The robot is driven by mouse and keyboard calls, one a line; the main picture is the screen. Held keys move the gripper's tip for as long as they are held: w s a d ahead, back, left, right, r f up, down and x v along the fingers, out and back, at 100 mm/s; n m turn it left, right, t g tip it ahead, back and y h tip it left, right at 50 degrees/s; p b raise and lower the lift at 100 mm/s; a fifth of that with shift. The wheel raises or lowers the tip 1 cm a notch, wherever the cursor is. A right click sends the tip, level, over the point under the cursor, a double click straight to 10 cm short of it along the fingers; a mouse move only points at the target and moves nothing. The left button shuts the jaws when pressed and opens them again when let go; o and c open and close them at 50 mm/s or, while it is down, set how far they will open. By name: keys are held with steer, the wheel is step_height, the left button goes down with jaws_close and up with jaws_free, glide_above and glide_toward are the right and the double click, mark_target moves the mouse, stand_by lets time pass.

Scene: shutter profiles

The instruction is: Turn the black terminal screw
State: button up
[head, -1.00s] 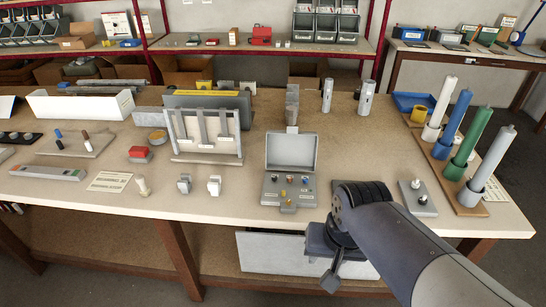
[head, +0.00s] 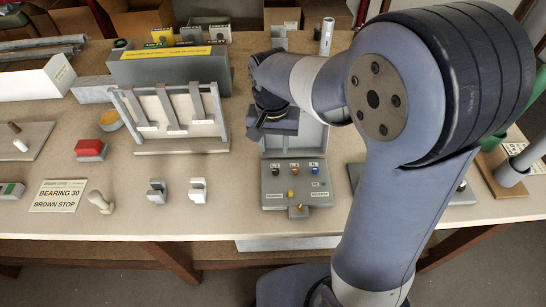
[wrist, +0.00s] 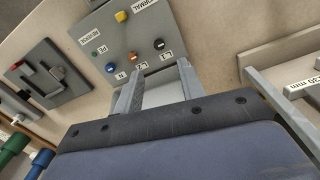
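The grey terminal box (head: 272,202) stands on the bench with its lid (head: 312,133) raised, partly hidden behind my arm. The black terminal screw (head: 275,171) is at the left of the top row, beside a red-orange one (head: 294,169) and a blue one (head: 313,168). In the wrist view the black screw (wrist: 159,43) is at the right of the row. My gripper (wrist: 160,85) is open and empty, its two fingers apart, short of the screws in that view. In the head view my gripper (head: 268,128) is above the lid side of the box.
The box also bears a yellow knob (head: 291,194) and a green screw (head: 315,184). A rack with hanging grey strips (head: 222,118) stands close to the left.

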mark_target(275, 170)
step_height(275, 170, down, 10)
steer(key=shift+s+d+r+p, duration=0.1)
steer(key=shift+d+r+p, duration=0.1)
steer(key=shift+p, duration=0.1)
jaws_close()
stand_by(0.4)
